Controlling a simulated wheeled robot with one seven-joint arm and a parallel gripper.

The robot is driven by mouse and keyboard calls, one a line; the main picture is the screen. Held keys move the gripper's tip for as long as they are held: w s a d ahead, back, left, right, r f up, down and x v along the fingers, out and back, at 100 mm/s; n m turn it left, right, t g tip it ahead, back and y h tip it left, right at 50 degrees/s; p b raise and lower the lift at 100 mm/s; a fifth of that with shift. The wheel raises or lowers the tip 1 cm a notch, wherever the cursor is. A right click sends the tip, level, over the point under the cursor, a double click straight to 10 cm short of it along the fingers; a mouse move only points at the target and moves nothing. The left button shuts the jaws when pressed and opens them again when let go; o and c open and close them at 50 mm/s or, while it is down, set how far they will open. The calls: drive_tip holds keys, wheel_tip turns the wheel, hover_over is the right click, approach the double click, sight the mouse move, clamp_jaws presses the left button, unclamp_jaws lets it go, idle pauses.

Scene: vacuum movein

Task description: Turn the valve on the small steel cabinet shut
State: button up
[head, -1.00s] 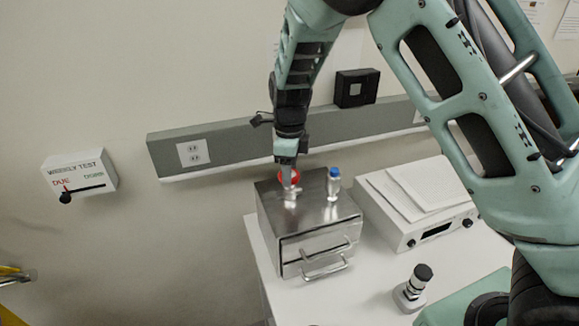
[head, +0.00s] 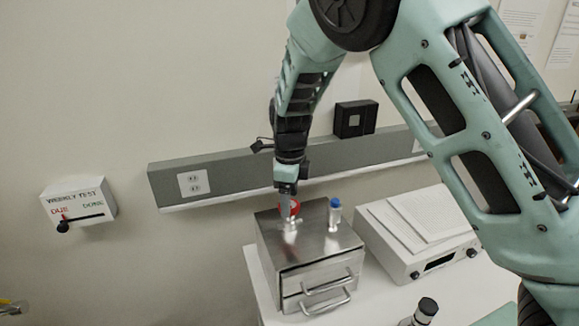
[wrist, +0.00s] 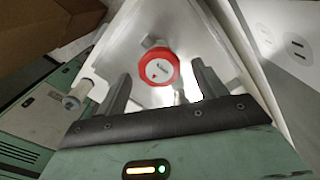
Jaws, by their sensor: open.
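The small steel cabinet (head: 325,258) stands on a white table. A red round valve knob (head: 295,208) is on its top, partly hidden behind my gripper (head: 287,205) in the head view. In the wrist view the red knob (wrist: 159,67) has a pale centre with a slot-like mark. My gripper (wrist: 163,88) is open, with its two fingers apart on either side below the knob in the picture. I cannot tell whether they touch it. A blue-capped fitting (head: 335,214) stands on the cabinet top to the right of the knob.
A white device (head: 418,235) with papers on top stands right of the cabinet. A black-topped fitting (head: 424,312) stands at the front. A grey wall rail (head: 230,165) with an outlet runs behind. A "WEEKLY TEST" box (head: 78,208) is on the wall at left.

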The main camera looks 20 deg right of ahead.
wheel_tip(320, 180, up, 16)
drive_tip(key=b, duration=0.4)
drive_tip(key=shift+r, duration=0.15)
